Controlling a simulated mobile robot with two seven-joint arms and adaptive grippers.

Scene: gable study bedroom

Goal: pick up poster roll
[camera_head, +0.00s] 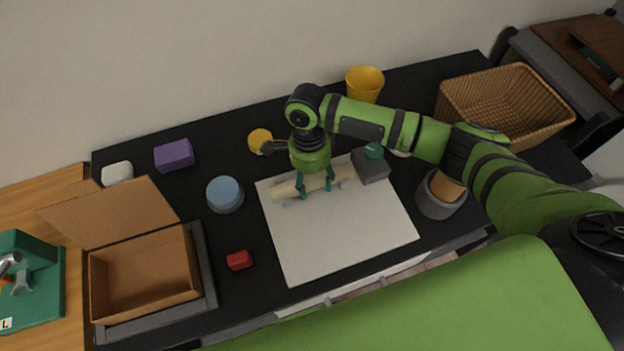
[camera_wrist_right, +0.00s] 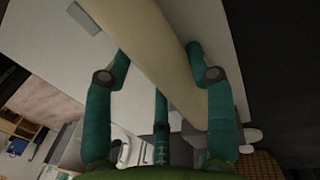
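The poster roll (camera_head: 285,189) is a cream cylinder lying across a white board (camera_head: 345,240) on the black desk. My right gripper (camera_head: 315,188) points down over the middle of the roll, with its teal fingers spread. In the right wrist view, the roll (camera_wrist_right: 152,40) runs diagonally between the spread fingers (camera_wrist_right: 158,55). Both side fingertips are close to its sides; firm contact is not clear. My left gripper is not in view.
Small grey blocks lie near the roll's ends. A dark grey block with a green top (camera_head: 370,167) stands close to its right end. A grey pot (camera_head: 438,205), wicker basket (camera_head: 505,105), yellow cup (camera_head: 364,84), blue-topped round container (camera_head: 224,194), red block (camera_head: 239,260) and open cardboard box (camera_head: 145,275) stand around.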

